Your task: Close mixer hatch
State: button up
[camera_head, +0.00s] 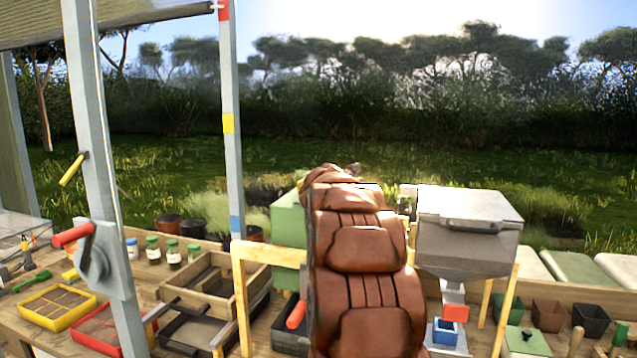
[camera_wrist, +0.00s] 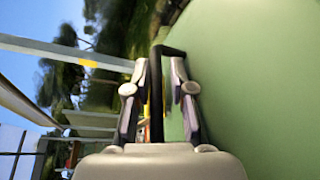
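The green panel (camera_wrist: 260,90) fills the right side of the wrist view, and I take it to be the mixer hatch. A black bar handle (camera_wrist: 156,90) stands out from it. My gripper (camera_wrist: 160,66) is open, with one finger on each side of the handle. A gap shows on the right of the bar; the left finger is close, and contact cannot be told. In the head view a green box (camera_head: 288,228) stands behind my brown arm, which hides its right part. My gripper is hidden there, and the hatch's angle cannot be told.
A grey lidded hopper (camera_head: 468,232) on wooden legs stands right of my arm. Wooden trays (camera_head: 215,285), jars (camera_head: 173,252) and yellow-rimmed tray (camera_head: 57,306) lie left on the bench. A grey post (camera_head: 231,120) rises left of the green box. Pots (camera_head: 590,319) stand at right.

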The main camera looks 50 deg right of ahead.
jog(key=v, duration=1.2)
jog(key=shift+a, duration=0.1)
dwell(0.7)
